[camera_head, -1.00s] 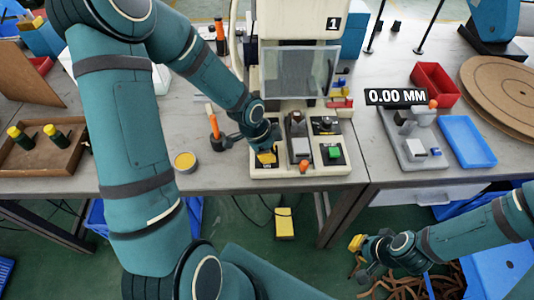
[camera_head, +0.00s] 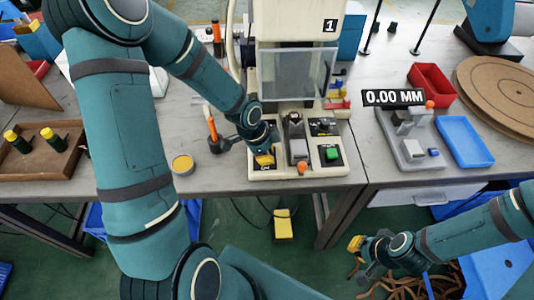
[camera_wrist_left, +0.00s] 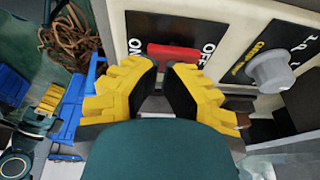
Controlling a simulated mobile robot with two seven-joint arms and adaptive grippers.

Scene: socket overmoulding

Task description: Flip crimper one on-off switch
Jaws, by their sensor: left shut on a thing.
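Crimper one (camera_head: 290,60), a cream machine marked 1, stands on the grey bench. My left gripper (camera_head: 264,160) is at the left part of its front control panel and hides the switch there in the head view. In the left wrist view a red on-off switch (camera_wrist_left: 174,53) sits on a black plate lettered ON and OFF. The yellow fingertips of my left gripper (camera_wrist_left: 166,70) are at this switch, shut on it, one on each side. My right gripper (camera_head: 362,254) hangs over the floor in front of the bench, away from the crimper; its opening is too small to judge.
A grey knob (camera_wrist_left: 271,72) sits beside the switch. The panel also carries a green button (camera_head: 331,154) and an orange knob (camera_head: 302,167). An orange-handled tool (camera_head: 211,124) and a yellow-topped tin (camera_head: 182,164) stand left of the crimper. A blue tray (camera_head: 465,141) lies right.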

